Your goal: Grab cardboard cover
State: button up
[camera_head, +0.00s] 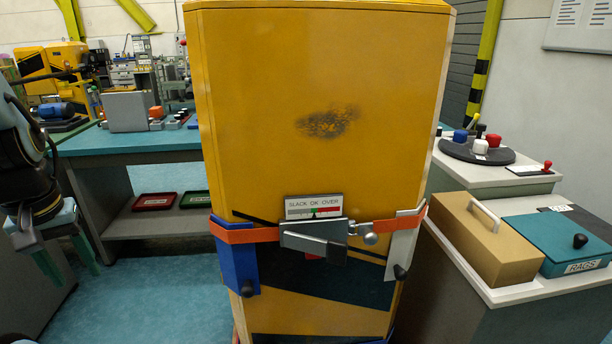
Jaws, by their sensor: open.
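A tan, cardboard-coloured cover (476,240) with a pale bar handle on top sits on the right-hand counter. It is box-shaped, and what is under it is hidden. My gripper (70,268) hangs at the far left with its green fingers pointing down, apart and empty. It is far from the cover, with the tall yellow cabinet between them.
The yellow cabinet (320,75) fills the middle, with an orange strap (250,236) and a metal latch (314,238) across it. A teal RAGS box (560,243) stands right of the cover. A teal workbench (150,140) is behind left. Blue floor is clear at left.

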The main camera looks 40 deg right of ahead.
aim_at(502, 258)
jog(key=k+l+u, duration=0.15)
jog(key=u, duration=0.25)
jog(key=k+l+u, duration=0.15)
jog(key=u, duration=0.25)
jog(key=k+l+u, duration=0.15)
jog(key=u, duration=0.25)
jog(key=k+l+u, duration=0.1)
jog(key=u, duration=0.3)
jog(key=k+u, duration=0.4)
jog(key=k, duration=0.8)
jog(key=k+l+z, duration=0.1)
jog(key=k+z, duration=0.2)
jog(key=k, duration=0.25)
jog(key=k+l+z, duration=0.3)
jog(key=k, duration=0.25)
jog(key=k+l+z, duration=0.35)
jog(key=k, duration=0.15)
